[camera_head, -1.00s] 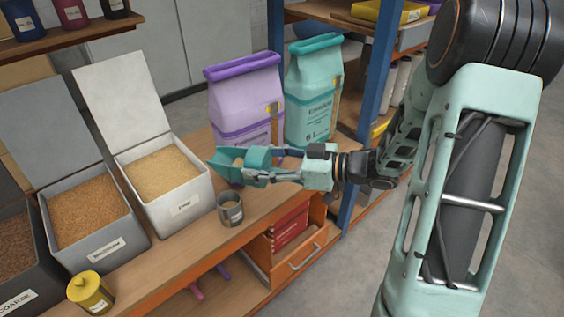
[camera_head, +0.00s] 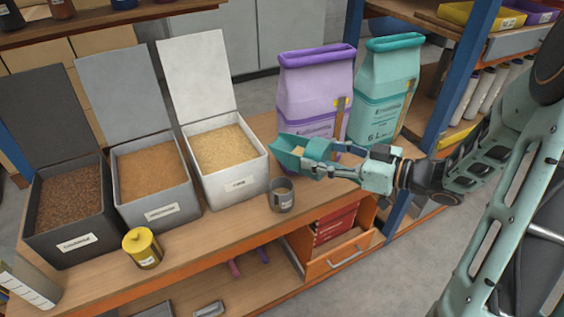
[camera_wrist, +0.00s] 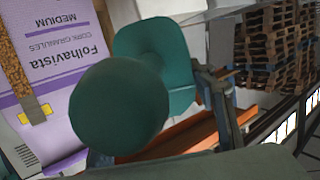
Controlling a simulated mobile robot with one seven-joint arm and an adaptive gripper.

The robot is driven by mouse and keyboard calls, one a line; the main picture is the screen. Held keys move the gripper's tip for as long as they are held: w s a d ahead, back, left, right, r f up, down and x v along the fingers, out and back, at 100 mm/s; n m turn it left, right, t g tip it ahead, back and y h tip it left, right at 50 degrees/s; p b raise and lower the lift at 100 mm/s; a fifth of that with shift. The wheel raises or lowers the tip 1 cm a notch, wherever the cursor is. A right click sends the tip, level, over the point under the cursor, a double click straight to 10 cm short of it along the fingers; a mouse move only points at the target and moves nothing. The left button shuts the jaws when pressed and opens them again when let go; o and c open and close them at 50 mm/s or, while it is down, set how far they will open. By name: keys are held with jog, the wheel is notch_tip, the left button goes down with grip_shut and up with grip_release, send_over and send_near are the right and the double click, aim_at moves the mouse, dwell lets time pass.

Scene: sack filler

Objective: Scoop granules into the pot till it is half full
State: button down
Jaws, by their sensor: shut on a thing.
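My gripper (camera_head: 325,168) is shut on a teal scoop (camera_head: 298,146), which holds some pale granules. The scoop is in the air above the bench, to the right of the white bin and slightly above the pot. The white bin (camera_head: 240,189) is open and full of pale fine granules (camera_head: 225,148). In the wrist view the teal scoop (camera_wrist: 120,108) fills the middle, with the purple sack behind.
An open grey bin (camera_head: 163,212) and a dark bin (camera_head: 76,242) hold browner granules. A yellow canister (camera_head: 142,248) stands at the front edge. A purple sack (camera_head: 315,95) and a teal sack (camera_head: 383,95) stand behind the scoop. An open drawer (camera_head: 345,255) juts out below.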

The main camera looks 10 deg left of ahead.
jog(key=shift+d, duration=0.1)
jog(key=d+f+m+t+h, duration=0.1)
jog(key=d+f+m+t, duration=0.1)
jog(key=d, duration=0.8)
notch_tip(320, 180, up, 9)
jog(key=p, duration=1.6)
jog(key=shift+w+d, duration=0.25)
jog(key=shift+d, duration=0.05)
jog(key=shift+a, duration=0.15)
